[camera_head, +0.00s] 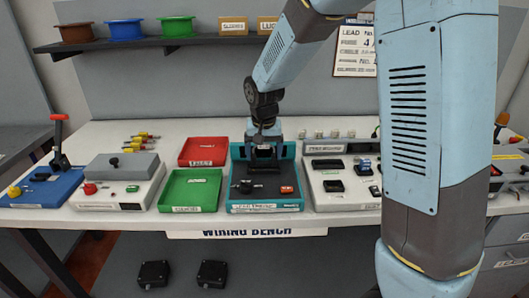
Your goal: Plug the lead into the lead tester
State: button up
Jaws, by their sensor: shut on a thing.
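The lead tester (264,208) is the teal box with a raised back at the middle of the bench. Its pale front label is too small to read surely. It has a dark round part and an orange-red switch (287,189) on its top. My gripper (264,158) points down over the back part of the tester. It is shut on a small dark thing, which I take to be the lead. The lead's plug and cable cannot be made out against the dark fingers. I cannot tell whether it touches the tester's socket.
A green tray (189,207) and a red tray (203,163) stand left of the tester. A white-grey device (120,196) and a blue lever press (45,190) are further left. A white panel (343,205) with dark parts stands close on the right. Spools and yellow boxes sit on the shelf (147,44).

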jog(key=shift+f, duration=0.95)
dwell(1.9)
jog(key=o, duration=0.8)
jog(key=shift+o, duration=0.2)
jog(key=shift+r, duration=3.45)
jog(key=shift+r, duration=0.1)
